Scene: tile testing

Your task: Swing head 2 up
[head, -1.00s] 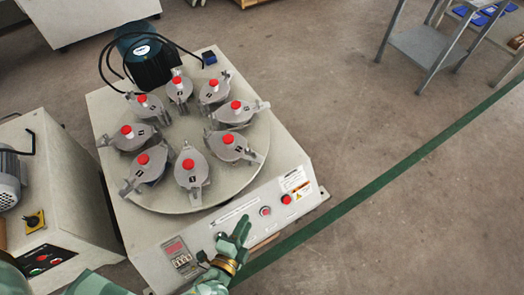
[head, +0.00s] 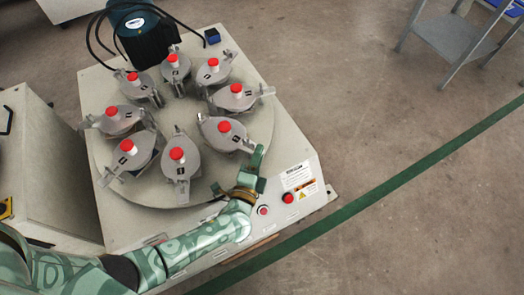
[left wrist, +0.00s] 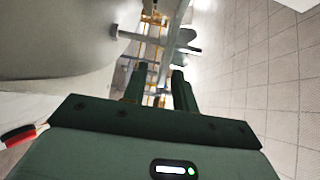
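Several grey grinding heads with red caps stand in a ring on the round plate (head: 215,190); their number labels are too small to read surely. My left gripper (head: 256,163) is at the plate's front right edge, just beside the handle end of the front right head (head: 212,128). A grey rod-like part (left wrist: 150,36) lies beyond the fingertips; I cannot tell contact. My right gripper is not in view.
The machine's front panel has a red button (head: 288,198) and labels to the right of my left arm. A blue-green motor (head: 143,38) with black cables stands at the back. A grey metal table (head: 452,38) is at the upper right. The floor on the right is clear.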

